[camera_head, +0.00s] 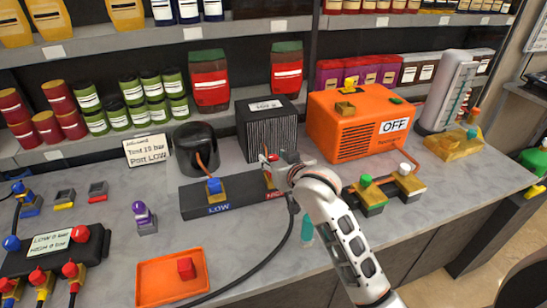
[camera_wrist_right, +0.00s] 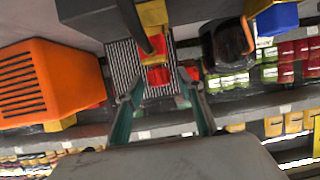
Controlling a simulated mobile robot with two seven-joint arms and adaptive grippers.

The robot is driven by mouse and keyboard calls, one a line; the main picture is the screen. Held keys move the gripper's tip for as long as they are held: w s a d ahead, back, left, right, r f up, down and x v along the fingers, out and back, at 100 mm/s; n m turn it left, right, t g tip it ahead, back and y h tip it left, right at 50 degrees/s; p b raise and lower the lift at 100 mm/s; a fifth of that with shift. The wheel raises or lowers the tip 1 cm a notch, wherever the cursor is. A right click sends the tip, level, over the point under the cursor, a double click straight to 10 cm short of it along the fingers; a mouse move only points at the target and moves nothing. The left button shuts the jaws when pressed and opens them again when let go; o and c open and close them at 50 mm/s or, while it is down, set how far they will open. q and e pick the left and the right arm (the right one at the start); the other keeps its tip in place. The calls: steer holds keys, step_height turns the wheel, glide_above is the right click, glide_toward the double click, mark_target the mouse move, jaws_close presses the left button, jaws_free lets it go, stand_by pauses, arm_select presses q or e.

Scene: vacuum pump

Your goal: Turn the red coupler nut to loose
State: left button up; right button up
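The red coupler nut (camera_wrist_right: 158,76) sits at the end of a yellow fitting, by the HIGH end of the black port block (camera_head: 229,202). In the head view my right gripper (camera_head: 272,162) is at that fitting and mostly hides the nut. In the right wrist view my right gripper (camera_wrist_right: 160,88) is open, its two teal fingers on either side of the nut. Gaps seem to remain between fingers and nut; contact is not clear. My left gripper is in neither view.
The orange pump box (camera_head: 358,124) marked OFF and the black ribbed box (camera_head: 267,127) stand close behind. The blue coupler (camera_head: 214,187) is left at LOW. A black hose runs over the counter past an orange tray (camera_head: 152,283).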

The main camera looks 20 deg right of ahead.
steer(key=shift+w+f, duration=0.15)
steer(key=shift+w, duration=0.25)
steer(key=shift+c, duration=0.5)
jaws_close()
